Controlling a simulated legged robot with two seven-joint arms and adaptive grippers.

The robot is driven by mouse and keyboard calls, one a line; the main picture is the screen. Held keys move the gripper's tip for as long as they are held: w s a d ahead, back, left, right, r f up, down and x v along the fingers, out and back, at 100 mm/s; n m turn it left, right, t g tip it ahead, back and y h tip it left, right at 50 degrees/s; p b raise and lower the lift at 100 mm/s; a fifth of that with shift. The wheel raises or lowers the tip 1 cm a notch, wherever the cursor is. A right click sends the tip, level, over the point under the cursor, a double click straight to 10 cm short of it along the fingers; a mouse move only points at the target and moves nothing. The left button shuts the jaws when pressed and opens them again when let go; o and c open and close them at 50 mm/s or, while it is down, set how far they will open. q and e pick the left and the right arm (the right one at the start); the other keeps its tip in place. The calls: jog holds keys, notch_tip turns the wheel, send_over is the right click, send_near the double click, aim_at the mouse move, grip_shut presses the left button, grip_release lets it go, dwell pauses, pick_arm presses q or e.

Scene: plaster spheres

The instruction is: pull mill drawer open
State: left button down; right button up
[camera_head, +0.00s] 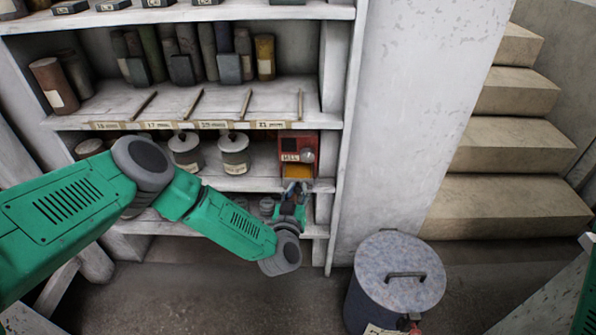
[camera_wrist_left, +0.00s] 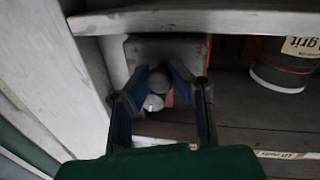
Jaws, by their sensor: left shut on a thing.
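The mill (camera_head: 299,147) is a small red box with a pale label and a round grey knob, at the right end of a lower shelf. An orange-yellow part (camera_head: 297,185) shows low on its front, just above my gripper. My left gripper (camera_head: 291,203) is right in front of the mill's lower front, its fingers shut on the mill drawer's small grip. In the left wrist view, the fingers (camera_wrist_left: 160,90) flank rounded grey parts in front of the mill. The fingers hide most of the grip and drawer front; how far the drawer stands out cannot be told.
White lidded jars (camera_head: 234,152) stand left of the mill. The shelf's upright post (camera_head: 345,130) is close on its right. A grey lidded bin (camera_head: 398,272) stands on the floor at right, below stone steps (camera_head: 505,205). Floor before the shelf is clear.

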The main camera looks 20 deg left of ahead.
pick_arm(q)
jog(key=shift+s+d+p, duration=0.15)
jog(key=shift+s+p, duration=0.05)
jog(key=shift+s, duration=0.4)
jog(key=shift+s+d+p, duration=0.15)
jog(key=shift+s, duration=0.45)
pick_arm(e)
jog(key=shift+r, duration=0.7)
pick_arm(q)
jog(key=c, duration=1.4)
grip_release()
jog(key=s+d, duration=0.1)
jog(key=s, duration=1)
jog(key=shift+s+d, duration=0.15)
jog(key=shift+s, duration=0.25)
jog(key=shift+f, duration=0.1)
